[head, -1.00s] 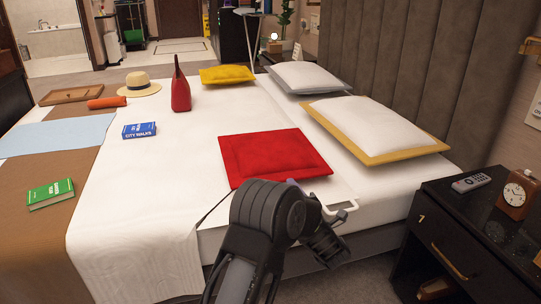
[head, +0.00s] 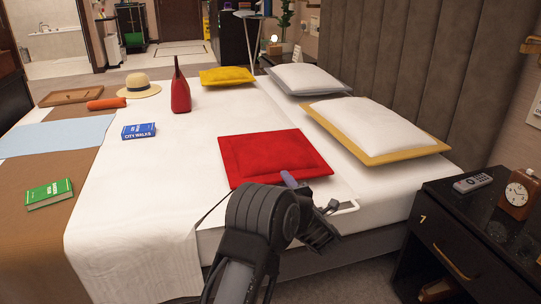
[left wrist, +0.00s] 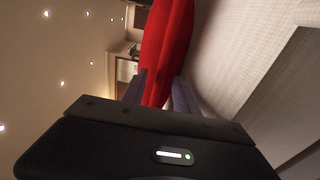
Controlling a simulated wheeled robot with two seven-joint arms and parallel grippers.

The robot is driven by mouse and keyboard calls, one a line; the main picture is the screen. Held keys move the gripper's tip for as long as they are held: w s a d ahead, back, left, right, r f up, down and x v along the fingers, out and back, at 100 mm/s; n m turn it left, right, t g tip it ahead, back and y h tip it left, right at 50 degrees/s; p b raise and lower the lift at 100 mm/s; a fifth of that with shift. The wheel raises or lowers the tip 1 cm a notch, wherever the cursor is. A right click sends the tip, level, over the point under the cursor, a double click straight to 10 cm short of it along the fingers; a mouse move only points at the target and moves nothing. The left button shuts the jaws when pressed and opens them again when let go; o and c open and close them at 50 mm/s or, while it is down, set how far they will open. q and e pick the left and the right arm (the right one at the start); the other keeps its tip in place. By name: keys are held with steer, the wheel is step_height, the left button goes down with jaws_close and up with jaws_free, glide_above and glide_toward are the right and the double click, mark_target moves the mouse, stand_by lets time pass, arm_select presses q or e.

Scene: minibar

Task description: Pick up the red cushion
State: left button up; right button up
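The red cushion (head: 270,156) lies flat on the white bed, at its near side. In the head view my left gripper (head: 310,192) is at the cushion's near right corner, with one purple-grey finger overlapping the cushion's near edge. In the left wrist view the cushion (left wrist: 168,45) shows edge-on ahead of and between the two fingers (left wrist: 159,92). The fingers look spread apart, with the cushion's edge between them. I cannot tell whether either finger touches it. My right gripper is not in view.
A white pillow on a yellow-edged cushion (head: 427,150) lies right of the red cushion. A white-edged flat item (head: 347,208) is partly hidden behind my gripper. A black nightstand (head: 440,215) stands at right.

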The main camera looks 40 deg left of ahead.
arm_select(q)
jaws_close()
stand_by(1.2)
